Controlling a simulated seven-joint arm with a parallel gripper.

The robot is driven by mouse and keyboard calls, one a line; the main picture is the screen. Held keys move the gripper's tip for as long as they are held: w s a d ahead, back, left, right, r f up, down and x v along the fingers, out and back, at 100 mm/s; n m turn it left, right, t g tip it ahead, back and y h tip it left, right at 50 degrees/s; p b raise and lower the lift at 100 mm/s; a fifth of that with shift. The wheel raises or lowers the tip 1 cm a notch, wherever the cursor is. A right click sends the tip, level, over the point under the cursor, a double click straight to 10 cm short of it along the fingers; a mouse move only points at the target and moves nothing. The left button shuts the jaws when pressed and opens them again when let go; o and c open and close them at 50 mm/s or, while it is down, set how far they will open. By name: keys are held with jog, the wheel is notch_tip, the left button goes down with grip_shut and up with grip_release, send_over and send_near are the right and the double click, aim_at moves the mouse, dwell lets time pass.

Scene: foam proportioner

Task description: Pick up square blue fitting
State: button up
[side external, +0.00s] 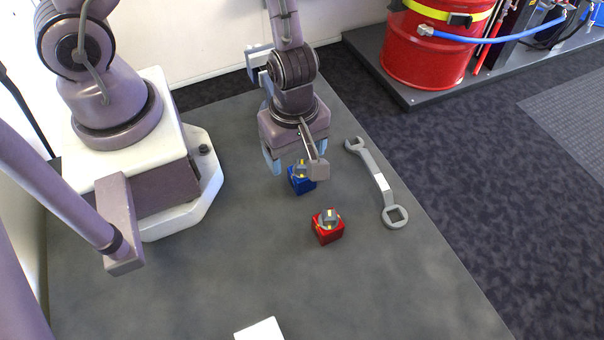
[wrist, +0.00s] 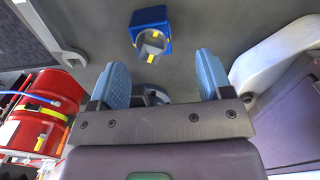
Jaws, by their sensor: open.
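The square blue fitting (side external: 301,180) stands on the dark grey table in the side view, with a grey cap-like top and yellow marks. It also shows near the top of the wrist view (wrist: 151,17). My gripper (side external: 296,161) is above the table, close to the blue fitting and pointing down. In the wrist view its two blue fingers (wrist: 162,78) are spread apart. The fitting appears ahead of the fingertips, not between them. Part of the gripper hides some of the fitting in the side view.
A red fitting (side external: 328,233) stands near the blue one, towards the front. A grey wrench (side external: 372,170) lies to the right. A white block (side external: 260,330) is at the front edge of the picture. A red drum (side external: 428,50) stands off the table.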

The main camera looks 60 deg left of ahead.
aim_at(303, 174)
jog(key=f, duration=0.2)
jog(key=d+f, duration=0.1)
jog(key=f, duration=0.1)
jog(key=shift+w, duration=0.35)
jog(key=shift+f, duration=0.8)
jog(key=shift+c, duration=0.4)
jog(key=shift+w, duration=0.1)
jog(key=c, duration=1.1)
